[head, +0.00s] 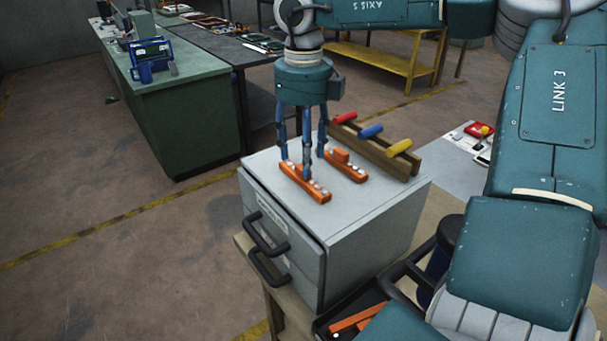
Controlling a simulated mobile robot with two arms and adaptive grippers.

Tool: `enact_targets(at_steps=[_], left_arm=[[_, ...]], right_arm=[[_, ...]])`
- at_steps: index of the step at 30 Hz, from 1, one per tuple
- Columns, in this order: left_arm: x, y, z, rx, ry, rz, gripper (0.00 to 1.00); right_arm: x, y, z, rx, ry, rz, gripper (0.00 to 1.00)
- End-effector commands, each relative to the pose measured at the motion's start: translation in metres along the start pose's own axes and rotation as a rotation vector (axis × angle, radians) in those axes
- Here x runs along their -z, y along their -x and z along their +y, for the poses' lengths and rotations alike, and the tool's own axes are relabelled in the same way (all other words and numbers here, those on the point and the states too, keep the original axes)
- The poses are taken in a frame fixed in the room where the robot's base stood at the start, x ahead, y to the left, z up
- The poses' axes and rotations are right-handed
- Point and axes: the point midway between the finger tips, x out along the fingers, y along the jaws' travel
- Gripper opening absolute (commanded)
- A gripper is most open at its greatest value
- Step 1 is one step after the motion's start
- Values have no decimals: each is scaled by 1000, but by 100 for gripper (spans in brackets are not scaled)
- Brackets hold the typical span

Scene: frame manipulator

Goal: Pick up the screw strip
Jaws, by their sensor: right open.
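An orange strip with several small pale studs, which looks like the screw strip (318,192), lies flat on top of a grey drawer cabinet (370,212). A second, similar orange strip (358,176) with a raised orange block lies behind it to the right. My right gripper (303,168) points down over the cabinet top with its blue fingers spread and open. The fingertips are close to the strips, with the front finger overlapping the nearer strip in the picture. I cannot tell whether they touch it. My left gripper is not in view.
A wooden rack (403,163) with red, blue and yellow handles stands at the cabinet's back edge. Black drawer handles (266,268) stick out in front. A dark tray (335,325) with orange pieces sits below right. A green workbench (185,100) stands farther left, across open floor.

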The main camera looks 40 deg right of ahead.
Motion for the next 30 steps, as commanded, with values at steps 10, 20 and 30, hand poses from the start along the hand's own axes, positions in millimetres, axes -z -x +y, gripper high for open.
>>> enact_targets(at_steps=[10, 20, 30], left_arm=[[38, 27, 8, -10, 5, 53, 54], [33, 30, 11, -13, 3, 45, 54], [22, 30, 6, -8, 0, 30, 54]], right_arm=[[2, -34, -1, -3, 1, 6, 55], [0, -60, -2, -1, -1, -3, 55], [0, -60, -2, -1, -1, -2, 7]])
